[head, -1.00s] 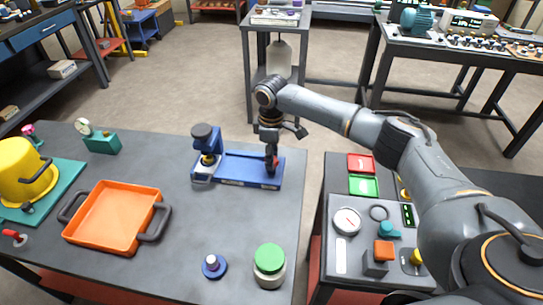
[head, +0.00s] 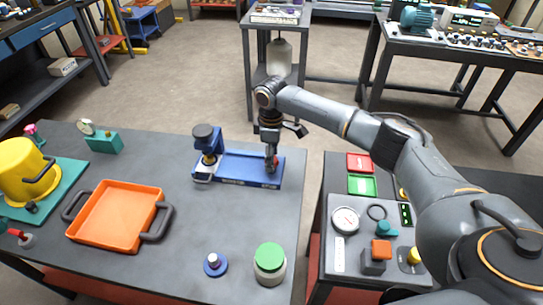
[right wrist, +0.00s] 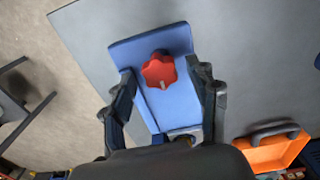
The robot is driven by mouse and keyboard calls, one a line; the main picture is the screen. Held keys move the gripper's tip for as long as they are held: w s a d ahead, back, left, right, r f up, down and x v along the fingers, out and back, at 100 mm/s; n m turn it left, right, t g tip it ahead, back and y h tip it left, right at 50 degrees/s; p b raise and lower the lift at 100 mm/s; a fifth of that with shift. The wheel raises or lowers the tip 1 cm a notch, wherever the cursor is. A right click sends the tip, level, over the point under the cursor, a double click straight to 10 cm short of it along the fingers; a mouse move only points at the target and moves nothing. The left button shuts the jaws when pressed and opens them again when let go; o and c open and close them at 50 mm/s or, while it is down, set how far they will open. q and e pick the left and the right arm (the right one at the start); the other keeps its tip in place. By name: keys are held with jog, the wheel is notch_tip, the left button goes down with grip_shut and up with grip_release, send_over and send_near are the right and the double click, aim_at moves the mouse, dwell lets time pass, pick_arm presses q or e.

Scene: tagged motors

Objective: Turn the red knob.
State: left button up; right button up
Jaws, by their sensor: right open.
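The red knob (right wrist: 159,70) is lobed and sits on a blue fixture (right wrist: 180,100), near one end of its flat plate. My right gripper (right wrist: 165,80) is open above the plate in the right wrist view, with one finger on each side of the knob and gaps between. In the head view the right gripper (head: 271,163) points down over the right end of the blue fixture (head: 235,167) and hides most of the knob. Whether the fingertips are level with the knob I cannot tell. My left gripper is not in view.
The fixture's upright clamp (head: 206,138) stands at its left end. An orange tray (head: 115,215), a green-topped jar (head: 270,260) and a small blue-based post (head: 214,263) share the grey table (head: 190,225). A control panel (head: 345,250) stands to the right across a gap.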

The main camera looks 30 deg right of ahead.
notch_tip(320, 180, up, 12)
dwell(0.4)
dwell(0.3)
